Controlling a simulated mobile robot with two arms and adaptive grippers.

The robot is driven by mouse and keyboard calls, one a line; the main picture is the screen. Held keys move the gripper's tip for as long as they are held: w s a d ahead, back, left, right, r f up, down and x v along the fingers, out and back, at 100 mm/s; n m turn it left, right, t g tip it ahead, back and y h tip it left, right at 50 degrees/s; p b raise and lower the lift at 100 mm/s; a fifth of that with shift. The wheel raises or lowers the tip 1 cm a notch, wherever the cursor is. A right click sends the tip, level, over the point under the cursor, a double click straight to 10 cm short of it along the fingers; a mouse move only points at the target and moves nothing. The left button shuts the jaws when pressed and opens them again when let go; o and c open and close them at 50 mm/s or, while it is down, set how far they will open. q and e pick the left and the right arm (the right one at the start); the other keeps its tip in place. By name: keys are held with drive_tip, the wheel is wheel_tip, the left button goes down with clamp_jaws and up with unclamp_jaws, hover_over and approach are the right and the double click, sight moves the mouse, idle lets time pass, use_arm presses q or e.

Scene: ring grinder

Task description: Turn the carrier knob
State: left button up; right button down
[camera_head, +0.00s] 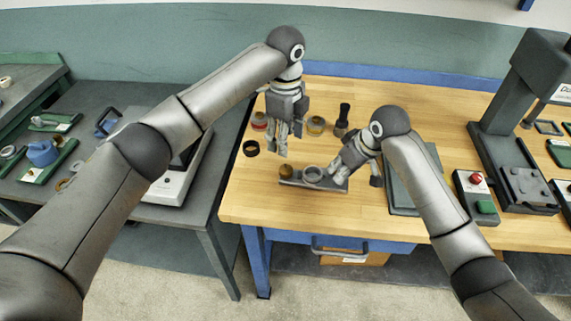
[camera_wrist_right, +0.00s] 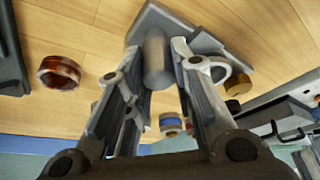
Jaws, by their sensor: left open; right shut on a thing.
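A grey carrier plate (camera_head: 301,184) lies on the wooden bench, with a pale ring (camera_head: 312,174) and a brown round piece (camera_head: 286,171) on it. My right gripper (camera_head: 336,174) is at the plate's right end. In the right wrist view, a grey cylindrical knob (camera_wrist_right: 157,62) stands on the plate (camera_wrist_right: 188,31), and my right gripper's fingers (camera_wrist_right: 157,50) are shut on it from both sides. The gripper hides the knob in the head view. My left gripper (camera_head: 281,145) is open, empty, hanging above the bench behind the plate.
A dark ring (camera_head: 251,148), a jar (camera_head: 316,126) and a dark brush-like tool (camera_head: 342,119) stand behind the plate. A grey pad (camera_head: 403,207) lies right of it, then a button box (camera_head: 476,195) and a press (camera_head: 512,135). The bench's front left is clear.

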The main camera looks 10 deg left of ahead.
sight(285, 169)
use_arm(q)
wheel_tip(285, 169, down, 10)
drive_tip(key=shift+f, duration=0.2)
drive_tip(key=c, duration=1)
drive_tip(key=shift+c, duration=0.2)
drive_tip(key=shift+n, duration=2.9)
drive_tip(key=o, duration=1)
